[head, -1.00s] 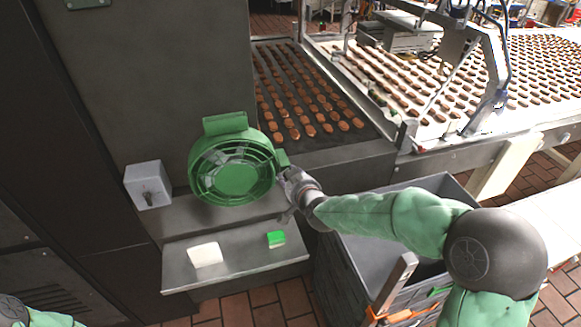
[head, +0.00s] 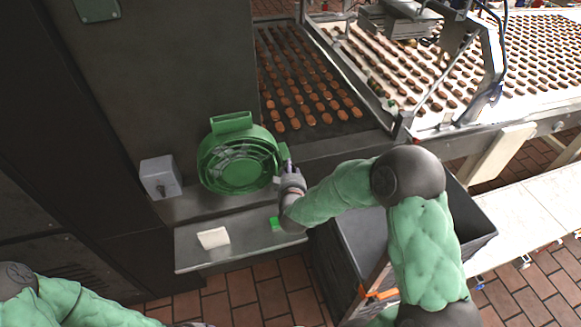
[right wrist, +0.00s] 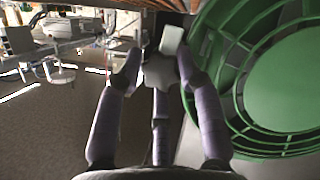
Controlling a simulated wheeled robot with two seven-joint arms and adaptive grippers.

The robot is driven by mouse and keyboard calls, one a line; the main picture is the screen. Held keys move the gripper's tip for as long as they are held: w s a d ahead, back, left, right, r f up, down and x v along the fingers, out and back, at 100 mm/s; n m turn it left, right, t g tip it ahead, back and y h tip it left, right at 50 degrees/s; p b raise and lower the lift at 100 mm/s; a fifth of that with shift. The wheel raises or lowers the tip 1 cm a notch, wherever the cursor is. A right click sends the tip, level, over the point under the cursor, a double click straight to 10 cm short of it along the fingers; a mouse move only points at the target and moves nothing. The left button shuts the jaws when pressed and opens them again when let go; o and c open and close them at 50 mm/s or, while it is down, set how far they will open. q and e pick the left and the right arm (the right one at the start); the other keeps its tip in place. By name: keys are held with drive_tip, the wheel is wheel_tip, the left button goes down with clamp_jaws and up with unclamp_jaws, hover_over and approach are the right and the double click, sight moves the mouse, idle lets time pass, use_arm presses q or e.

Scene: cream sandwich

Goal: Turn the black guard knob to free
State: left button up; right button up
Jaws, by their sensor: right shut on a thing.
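The green round fan-like guard (head: 238,162) is mounted on the grey machine and fills the right side of the right wrist view (right wrist: 285,75). My right gripper (head: 287,168) is at the guard's right edge. In the right wrist view its fingers (right wrist: 157,70) are closed around a dark grey, star-shaped knob (right wrist: 160,75), with a small pale block (right wrist: 172,40) just beyond. The fingers and hand hide the knob in the head view. My left arm shows at the bottom left; its gripper is out of the picture.
A grey switch box (head: 160,177) is left of the guard. A steel shelf (head: 250,243) below bears a pale pad (head: 213,238) and a green block (head: 276,223). A dark bin (head: 470,222) stands at right. The conveyor (head: 320,130) carries rows of brown biscuits.

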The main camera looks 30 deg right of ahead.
drive_tip(key=shift+s+a+f+n, duration=0.2)
drive_tip(key=shift+f+n, duration=0.25)
drive_tip(key=shift+n, duration=0.15)
drive_tip(key=shift+h, duration=0.3)
drive_tip(key=o, duration=1.1)
drive_tip(key=shift+d, duration=0.1)
drive_tip(key=shift+o, duration=0.2)
drive_tip(key=shift+w+r, duration=0.1)
drive_tip(key=shift+r, duration=0.1)
drive_tip(key=v, duration=1.2)
